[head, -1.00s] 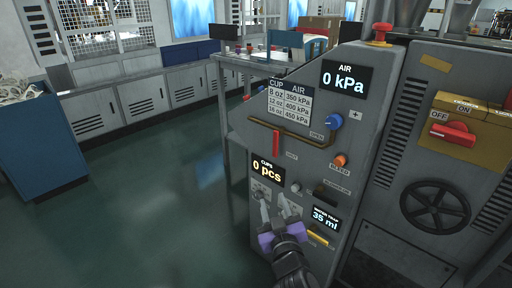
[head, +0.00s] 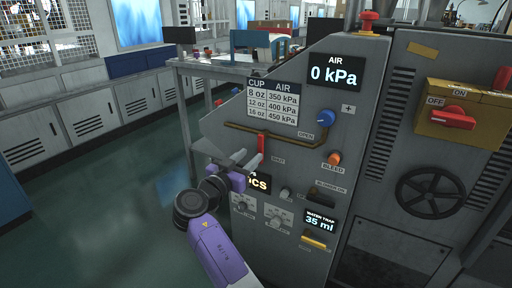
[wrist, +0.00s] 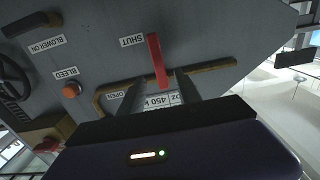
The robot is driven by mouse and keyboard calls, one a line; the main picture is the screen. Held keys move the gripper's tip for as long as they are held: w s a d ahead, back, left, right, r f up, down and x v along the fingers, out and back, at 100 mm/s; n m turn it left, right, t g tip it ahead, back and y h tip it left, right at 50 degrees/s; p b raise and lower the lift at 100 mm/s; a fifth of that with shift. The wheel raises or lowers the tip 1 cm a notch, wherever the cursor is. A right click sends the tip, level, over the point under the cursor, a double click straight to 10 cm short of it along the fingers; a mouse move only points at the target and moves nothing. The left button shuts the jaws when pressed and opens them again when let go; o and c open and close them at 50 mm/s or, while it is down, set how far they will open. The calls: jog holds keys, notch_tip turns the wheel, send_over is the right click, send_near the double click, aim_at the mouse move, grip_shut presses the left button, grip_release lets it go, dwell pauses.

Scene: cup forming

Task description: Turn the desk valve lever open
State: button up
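The red valve lever (head: 261,143) points straight down from a brass pipe on the grey machine's panel, beside the SHUT label. The OPEN label sits further right along the pipe. My gripper (head: 249,159) is just in front of the lever's lower part and hides some of it. In the wrist view the red lever (wrist: 157,60) appears upside down, and its pipe end shows between the two spread fingers of my gripper (wrist: 160,92). The gripper is open and holds nothing. I cannot tell whether a finger touches the lever.
A blue knob (head: 326,118), an orange BLEED knob (head: 334,158) and a black BLOWER ON switch (head: 322,200) are to the lever's right. The AIR display (head: 334,74) reads 0 kPa. Grey dials (head: 243,206) sit below. Open floor (head: 130,215) lies left.

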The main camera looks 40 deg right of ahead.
aim_at(259, 148)
jog(key=x, duration=0.7)
jog(key=shift+d, duration=0.25)
grip_shut()
jog(key=shift+f, duration=0.1)
dwell(1.0)
